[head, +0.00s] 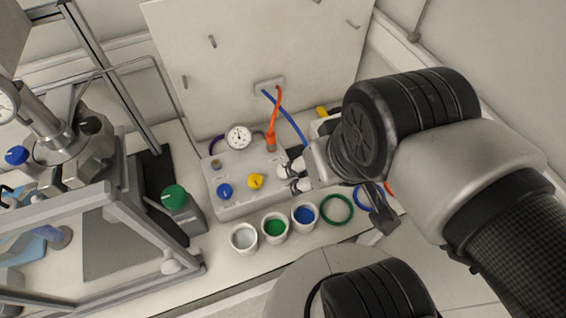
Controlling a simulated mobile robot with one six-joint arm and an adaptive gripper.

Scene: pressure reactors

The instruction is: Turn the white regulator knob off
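The white regulator box (235,202) stands on the bench, with a blue knob (224,191) and a yellow knob (256,181) on its top. My gripper (291,177) is at the right end of the box, to the right of the yellow knob, with its fingers pointing left. A white knob cannot be made out clearly; pale shapes at the fingertips blend with the fingers, and my gripper and arm cover that part of the box. Whether the fingers are shut on anything cannot be told.
A round gauge (238,137) and an orange hose (274,115) rise behind the box. In front stand a pale cup (243,238), a green-filled cup (274,240) and a blue-filled cup (304,225). A green-knobbed device (186,215) and a metal frame (120,230) are left.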

